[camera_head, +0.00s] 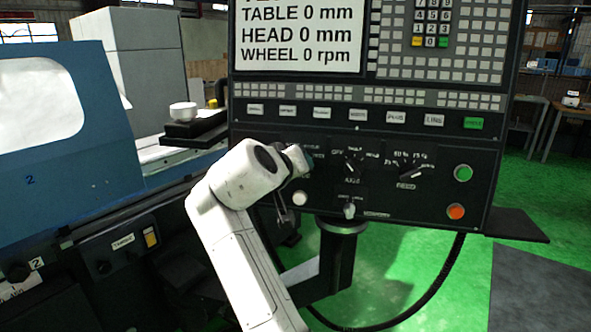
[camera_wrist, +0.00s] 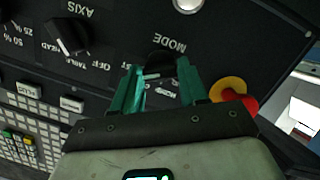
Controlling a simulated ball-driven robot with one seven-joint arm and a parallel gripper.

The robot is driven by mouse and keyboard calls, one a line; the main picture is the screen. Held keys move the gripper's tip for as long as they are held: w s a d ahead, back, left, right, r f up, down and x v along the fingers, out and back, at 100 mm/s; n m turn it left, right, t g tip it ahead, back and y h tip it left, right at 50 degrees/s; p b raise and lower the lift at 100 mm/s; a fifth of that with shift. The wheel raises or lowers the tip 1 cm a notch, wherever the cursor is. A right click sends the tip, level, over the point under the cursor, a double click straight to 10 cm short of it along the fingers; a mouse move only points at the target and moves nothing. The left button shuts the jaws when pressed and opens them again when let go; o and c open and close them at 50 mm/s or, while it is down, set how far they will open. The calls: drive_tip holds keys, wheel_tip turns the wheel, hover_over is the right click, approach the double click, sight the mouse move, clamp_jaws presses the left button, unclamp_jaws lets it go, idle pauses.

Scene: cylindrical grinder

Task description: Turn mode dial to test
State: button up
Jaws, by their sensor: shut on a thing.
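The mode dial (camera_wrist: 158,62) is a dark knob on the black control panel (camera_head: 330,140), under the word MODE in the wrist view, which shows the panel upside down. My gripper (camera_wrist: 158,76) has its green fingers on both sides of this dial and is shut on it. In the head view my gripper (camera_head: 299,160) is against the panel's left part and hides the dial. Small labels beside the dial are partly covered by the fingers, so I cannot read its setting.
The axis dial (camera_head: 353,163) and feed dial (camera_head: 411,171) are to the right in the head view. A red stop button (camera_wrist: 248,103) on a yellow ring is beside my gripper. A white button (camera_head: 300,198) is below. Green (camera_head: 463,173) and orange (camera_head: 456,212) buttons are farther right.

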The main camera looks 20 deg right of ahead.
drive_tip(key=shift+f, duration=0.2)
idle(0.4)
drive_tip(key=o, duration=1.1)
drive_tip(key=shift+r, duration=0.15)
drive_tip(key=b+v, duration=0.1)
drive_tip(key=v, duration=0.9)
drive_tip(key=shift+s+a+r, duration=0.1)
drive_tip(key=shift+s+a, duration=0.15)
drive_tip(key=shift+s, duration=0.05)
